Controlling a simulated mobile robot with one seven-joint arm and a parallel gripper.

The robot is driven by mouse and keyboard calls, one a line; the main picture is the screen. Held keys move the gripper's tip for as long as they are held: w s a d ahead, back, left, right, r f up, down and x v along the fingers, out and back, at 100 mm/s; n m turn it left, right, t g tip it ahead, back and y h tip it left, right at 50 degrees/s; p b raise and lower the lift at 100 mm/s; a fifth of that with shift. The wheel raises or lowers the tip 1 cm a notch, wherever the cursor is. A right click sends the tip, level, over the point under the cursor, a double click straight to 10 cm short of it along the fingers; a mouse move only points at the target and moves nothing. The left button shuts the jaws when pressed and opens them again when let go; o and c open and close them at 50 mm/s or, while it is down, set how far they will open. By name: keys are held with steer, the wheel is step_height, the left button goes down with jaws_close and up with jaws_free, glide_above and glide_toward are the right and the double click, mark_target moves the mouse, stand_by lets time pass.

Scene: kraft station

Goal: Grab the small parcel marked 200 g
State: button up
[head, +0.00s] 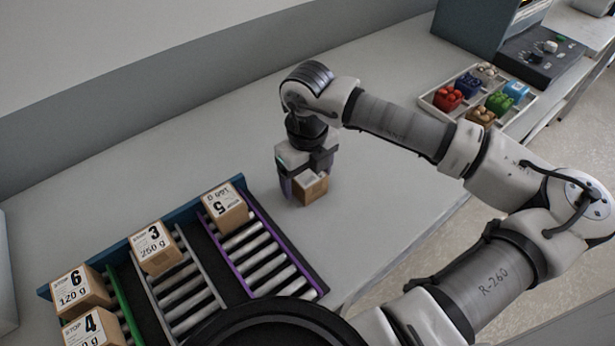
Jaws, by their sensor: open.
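My gripper (304,178) points down over the grey table, with its jaws open. A small brown parcel (312,190) stands at the fingers, partly covered by them. No mark shows on its visible faces, so I cannot tell its weight or whether the fingers touch it. Other parcels sit on the roller lanes: one marked 3, 250 g (155,247), one marked 6, 120 g (80,290), one marked 5 and turned upside down (225,208), and one marked 4 (94,328). The weights on parcels 5 and 4 are not clearly readable. I see no legible 200 g mark.
The roller rack (325,283) with purple, grey and green dividers fills the lower left. A white tray (430,102) of several coloured items stands at upper right, near a dark control box (541,58). The table (230,145) is clear left of my gripper.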

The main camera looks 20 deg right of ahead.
steer(key=c, duration=1.2)
